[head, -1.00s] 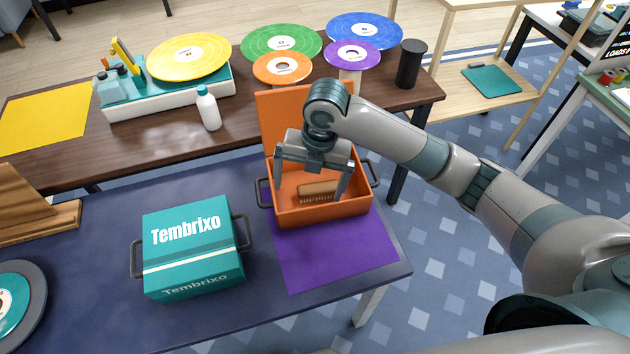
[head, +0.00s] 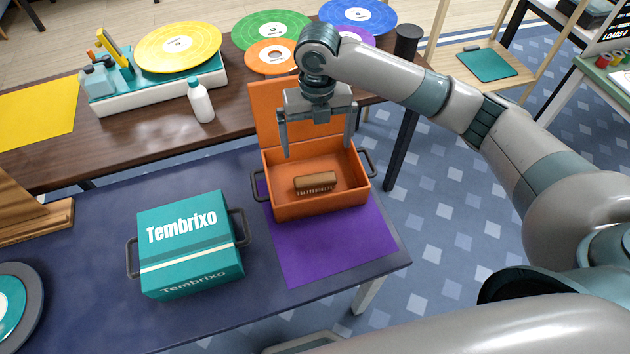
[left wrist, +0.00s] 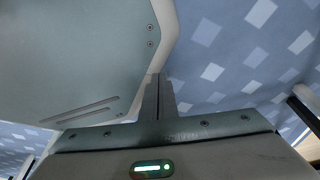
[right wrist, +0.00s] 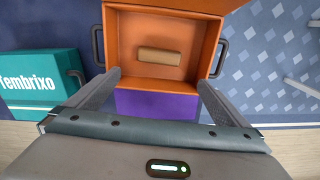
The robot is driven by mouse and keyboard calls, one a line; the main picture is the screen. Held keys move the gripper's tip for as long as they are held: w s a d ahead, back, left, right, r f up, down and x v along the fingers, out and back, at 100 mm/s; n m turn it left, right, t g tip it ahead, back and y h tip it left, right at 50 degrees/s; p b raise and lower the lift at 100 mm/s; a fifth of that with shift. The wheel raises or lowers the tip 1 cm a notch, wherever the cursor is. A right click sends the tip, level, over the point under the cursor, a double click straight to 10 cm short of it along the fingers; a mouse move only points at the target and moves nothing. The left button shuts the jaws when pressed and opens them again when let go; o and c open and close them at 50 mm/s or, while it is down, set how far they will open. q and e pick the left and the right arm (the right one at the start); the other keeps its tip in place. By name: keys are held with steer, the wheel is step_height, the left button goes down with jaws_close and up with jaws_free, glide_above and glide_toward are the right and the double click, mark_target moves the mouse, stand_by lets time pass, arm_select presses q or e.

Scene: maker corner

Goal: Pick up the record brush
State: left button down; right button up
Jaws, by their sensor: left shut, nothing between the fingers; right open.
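The record brush (head: 315,182), a small brown block with a bristled lower edge, lies on the floor of the open orange box (head: 325,206). It also shows in the right wrist view (right wrist: 159,56), where it lies across the middle of the box. My right gripper (head: 318,152) is open and empty above the box, its fingers spread wide and apart from the brush. In the right wrist view, my right gripper's fingers (right wrist: 158,84) point toward the box. My left gripper (left wrist: 157,80) shows in the left wrist view with its fingers together, over the floor.
The orange box has a raised lid (head: 268,112) at its back and side handles. A white bottle (head: 201,101) and record player stand on the brown table behind.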

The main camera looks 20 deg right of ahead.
steer(key=p, duration=0.2)
glide_above(315, 178)
steer(key=f, duration=1)
steer(key=shift+s+d+f, duration=0.1)
steer(key=shift+s+f, duration=0.1)
steer(key=shift+s, duration=0.2)
steer(key=shift+f, duration=0.3)
arm_select(q)
steer(key=s+a+g, duration=0.2)
steer(key=s+a, duration=0.1)
steer(key=s, duration=0.5)
steer(key=shift+s+a+y, duration=0.15)
steer(key=shift+a+y, duration=0.05)
steer(key=shift+y, duration=0.2)
steer(key=shift+w, duration=0.2)
arm_select(e)
steer(key=shift+w+f, duration=0.1)
steer(key=shift+f, duration=0.2)
steer(key=f+p, duration=0.1)
steer(key=f, duration=0.2)
steer(key=shift+w+f+p, duration=0.2)
steer(key=shift+f+p, duration=0.2)
arm_select(q)
steer(key=shift+s+r, duration=0.3)
steer(key=shift+r, duration=0.5)
arm_select(e)
steer(key=shift+f, duration=0.4)
